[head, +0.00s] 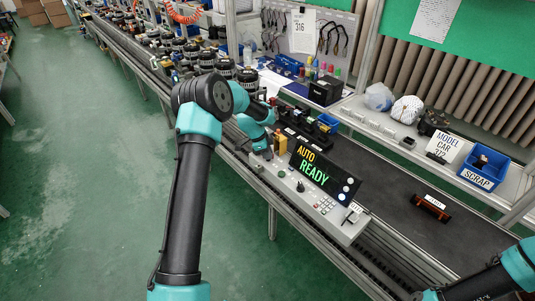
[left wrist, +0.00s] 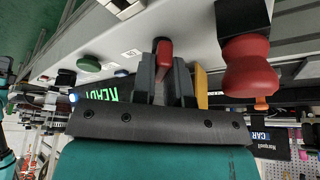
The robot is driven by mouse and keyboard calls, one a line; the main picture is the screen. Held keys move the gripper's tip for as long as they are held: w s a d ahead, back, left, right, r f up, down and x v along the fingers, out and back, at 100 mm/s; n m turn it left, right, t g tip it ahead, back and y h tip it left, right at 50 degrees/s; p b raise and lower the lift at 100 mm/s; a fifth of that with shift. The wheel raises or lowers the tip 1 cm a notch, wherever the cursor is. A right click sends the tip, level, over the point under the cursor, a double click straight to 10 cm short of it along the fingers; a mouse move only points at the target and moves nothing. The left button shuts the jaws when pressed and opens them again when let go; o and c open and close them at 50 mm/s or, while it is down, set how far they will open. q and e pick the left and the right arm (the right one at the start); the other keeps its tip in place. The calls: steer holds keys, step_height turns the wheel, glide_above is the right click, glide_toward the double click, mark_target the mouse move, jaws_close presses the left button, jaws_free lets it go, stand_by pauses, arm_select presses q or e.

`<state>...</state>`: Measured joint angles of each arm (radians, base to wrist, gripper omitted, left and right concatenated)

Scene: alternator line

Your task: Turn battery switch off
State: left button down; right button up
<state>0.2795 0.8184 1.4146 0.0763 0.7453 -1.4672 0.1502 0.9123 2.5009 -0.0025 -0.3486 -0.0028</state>
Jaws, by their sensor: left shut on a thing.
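A small red handle (left wrist: 164,52), which looks like the battery switch, stands out from the light grey face of the control panel (head: 308,203). My left gripper (left wrist: 165,68) is shut on this handle, with one dark finger on each side of it. In the head view my left gripper (head: 272,152) is at the far left end of the panel, and my own arm and wrist hide most of the handle. The black display (head: 322,172) reads AUTO READY. My right arm enters at the lower right of the head view; its gripper is out of frame.
A big red knob (left wrist: 248,68) stands close to the right of the handle in the wrist view, with a green button (left wrist: 89,63) to the left. A dark conveyor belt (head: 385,185) runs behind the panel. A blue scrap bin (head: 484,168) stands at the right.

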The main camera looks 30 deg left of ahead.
arm_select(q)
steer(key=shift+n, duration=0.3)
steer(key=n, duration=0.2)
steer(key=n+t+y, duration=0.1)
steer(key=n, duration=0.1)
steer(key=shift+s+t, duration=0.1)
steer(key=shift+t, duration=0.2)
steer(key=shift+d+n+y, duration=0.1)
steer(key=shift+n+y, duration=0.6)
steer(key=shift+n, duration=1.1)
steer(key=shift+n+t, duration=0.3)
steer(key=shift+n, duration=0.1)
steer(key=c, duration=1.1)
jaws_free()
steer(key=shift+c, duration=0.2)
steer(key=v, duration=1.7)
steer(key=shift+r, duration=0.2)
